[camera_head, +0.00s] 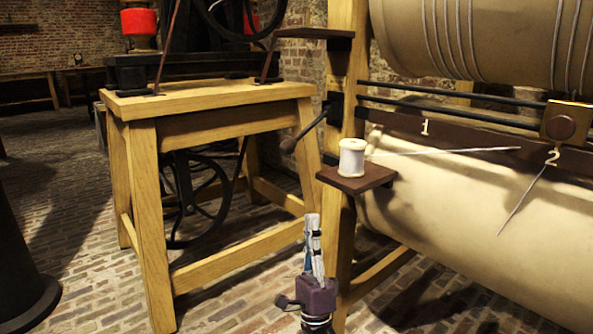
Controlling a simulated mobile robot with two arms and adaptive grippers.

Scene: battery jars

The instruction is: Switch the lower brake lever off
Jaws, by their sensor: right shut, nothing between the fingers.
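A dark lever with a rounded brown knob (289,145) sticks out down and to the left from the wooden upright of the large roller frame. It looks like a brake lever, but I cannot tell for certain that it is the lower one. My right gripper (313,222) points upward at the bottom centre, its fingers together and empty. In the picture it is below the lever and the small shelf, apart from the knob. My left gripper is not in view.
A small brown shelf (357,180) on the upright holds a white thread spool (351,158). A higher shelf (315,33) juts out above. Large tan rollers (480,235) fill the right. A wooden table (205,97) with dark machinery stands left. Brick floor (75,225) is open at the left.

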